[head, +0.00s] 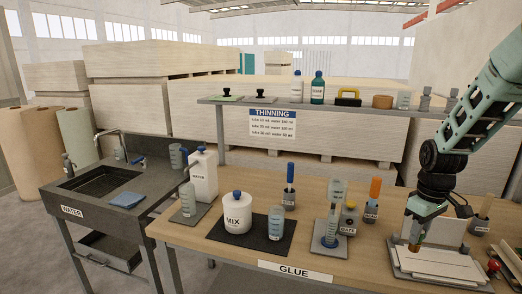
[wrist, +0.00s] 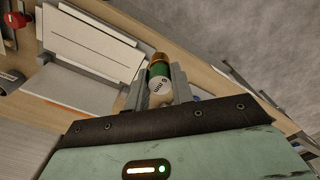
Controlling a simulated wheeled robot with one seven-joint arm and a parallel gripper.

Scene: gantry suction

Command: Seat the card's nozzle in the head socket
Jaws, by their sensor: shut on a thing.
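My gripper (wrist: 160,88) is shut on a small nozzle (wrist: 159,72). The nozzle has a brass-coloured end, a green band and a white part with a label that seems to read "6 mm". In the head view my gripper (head: 416,238) points down above the flat grey fixture (head: 398,272) with pale boards, at the bench's right end. The nozzle's brass end (head: 414,247) shows just below it. The fixture also shows in the wrist view (wrist: 48,72), beside the nozzle. I cannot make out a head socket. A "THINNING" card (head: 272,122) hangs under the shelf; its small print is unclear.
A white MIX pot (head: 236,220), a jug (head: 203,178), beakers and a measuring cylinder (head: 332,215) stand on the bench to the left. A red knob (head: 494,266) is at the fixture's right. A sink (head: 100,180) is at far left. The bench edge is close.

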